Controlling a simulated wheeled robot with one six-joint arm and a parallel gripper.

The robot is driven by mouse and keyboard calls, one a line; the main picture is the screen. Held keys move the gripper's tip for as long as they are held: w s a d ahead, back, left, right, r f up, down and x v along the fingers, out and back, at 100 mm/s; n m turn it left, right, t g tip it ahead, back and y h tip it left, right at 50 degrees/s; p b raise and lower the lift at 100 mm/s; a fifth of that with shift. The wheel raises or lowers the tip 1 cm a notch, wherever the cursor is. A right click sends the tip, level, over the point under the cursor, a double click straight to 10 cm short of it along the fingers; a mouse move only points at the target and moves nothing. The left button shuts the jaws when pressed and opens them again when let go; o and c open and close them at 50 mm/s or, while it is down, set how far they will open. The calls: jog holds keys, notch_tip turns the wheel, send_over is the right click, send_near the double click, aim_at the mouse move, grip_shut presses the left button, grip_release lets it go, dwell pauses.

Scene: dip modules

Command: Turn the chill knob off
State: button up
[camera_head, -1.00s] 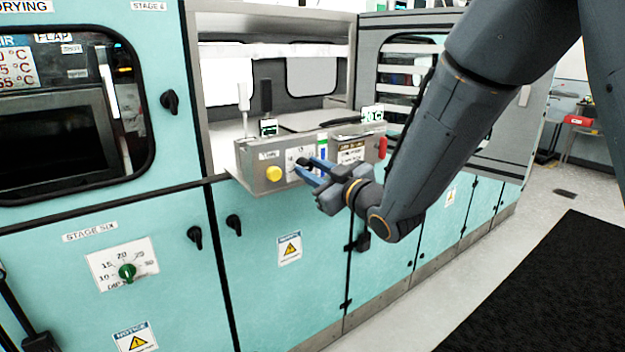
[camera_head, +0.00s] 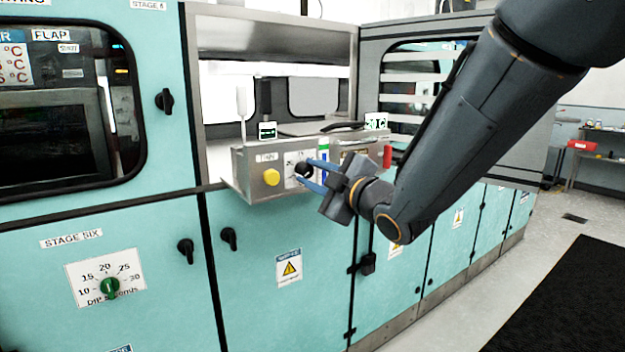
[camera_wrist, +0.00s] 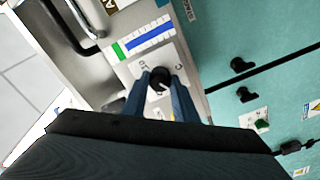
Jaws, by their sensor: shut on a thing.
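The chill knob is a small black round knob (camera_head: 303,169) on a white plate on the front of the steel control box (camera_head: 239,167). In the wrist view the black knob (camera_wrist: 159,82) sits between the tips of my blue fingers, with a light pointer mark on it. My gripper (camera_head: 312,174) reaches in from the right and is shut on the knob. The lettering on the plate is too small or too covered to read fully.
A yellow button (camera_head: 271,177) is left of the knob on the same box. A green and blue strip (camera_head: 323,158) and a red part (camera_head: 387,156) lie to its right. A green dial (camera_head: 109,287) is on the lower left panel.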

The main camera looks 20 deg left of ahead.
dwell(0.4)
jog(key=o, duration=1.1)
jog(key=shift+c, duration=0.2)
jog(key=shift+d, duration=0.1)
jog(key=b+v, duration=0.1)
jog(key=v, duration=0.6)
jog(key=shift+s+d, duration=0.2)
jog(key=shift+s, duration=0.1)
